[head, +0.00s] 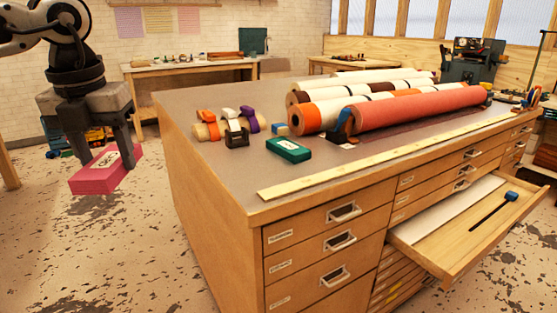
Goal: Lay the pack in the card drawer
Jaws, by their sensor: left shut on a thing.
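My left gripper (102,145) is shut on a pink pack (92,178) with a white label. It holds the pack in the air to the left of the wooden cabinet, tilted a little in the picture. An open drawer (455,262) sticks out of the cabinet front at the right. It holds a pale sheet or strip and a dark long tool with a blue end. I cannot read whether this drawer is marked for card. My right gripper is not in view.
The cabinet top (215,170) bears large rolls (420,106), a green box (288,150), a tape dispenser (236,134) and a long yellow ruler (390,158) along the front edge. Shut drawers (340,241) lie left of the open one.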

